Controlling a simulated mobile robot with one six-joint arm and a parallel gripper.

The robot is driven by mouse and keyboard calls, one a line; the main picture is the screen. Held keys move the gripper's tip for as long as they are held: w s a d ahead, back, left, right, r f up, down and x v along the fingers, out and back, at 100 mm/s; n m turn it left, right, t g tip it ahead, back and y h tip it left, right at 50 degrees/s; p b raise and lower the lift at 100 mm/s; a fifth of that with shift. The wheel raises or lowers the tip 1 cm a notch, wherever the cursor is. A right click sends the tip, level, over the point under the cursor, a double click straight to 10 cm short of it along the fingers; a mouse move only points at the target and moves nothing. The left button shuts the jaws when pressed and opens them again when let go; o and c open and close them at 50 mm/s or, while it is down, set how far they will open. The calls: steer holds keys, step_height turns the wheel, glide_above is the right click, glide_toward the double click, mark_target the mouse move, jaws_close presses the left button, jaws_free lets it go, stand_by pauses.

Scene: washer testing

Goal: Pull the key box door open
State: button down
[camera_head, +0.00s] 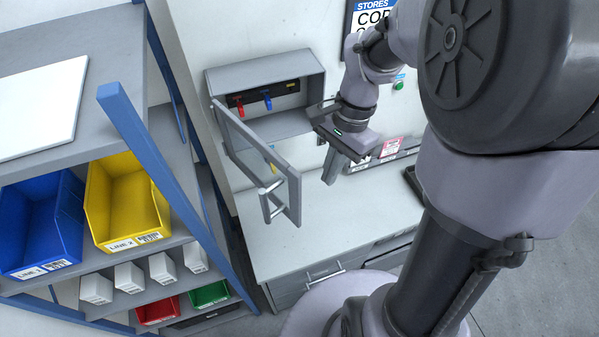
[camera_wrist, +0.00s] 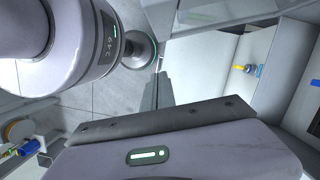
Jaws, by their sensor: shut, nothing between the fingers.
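The grey key box (camera_head: 314,92) is on the wall in the head view. A pale bar handle (camera_head: 265,203) is on the door's free end. A red key tag (camera_head: 239,110) and a blue key tag (camera_head: 267,103) hang inside the box. My gripper (camera_head: 329,179) is shut and empty, to the right of the door and apart from the handle. In the wrist view its fingers (camera_wrist: 160,92) point away from the dark palm edge. The handle cannot be made out there.
A blue-framed shelf (camera_head: 130,110) with a yellow bin (camera_head: 120,205) and a blue bin (camera_head: 40,225) stands left of the door. A grey counter (camera_head: 320,225) with drawers lies below. Free space surrounds my fingers above the counter.

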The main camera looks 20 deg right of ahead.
steer(key=s+a+f, duration=0.1)
steer(key=a+f, duration=0.4)
steer(key=f, duration=0.2)
steer(key=shift+s+a, duration=0.15)
steer(key=shift+f, duration=0.1)
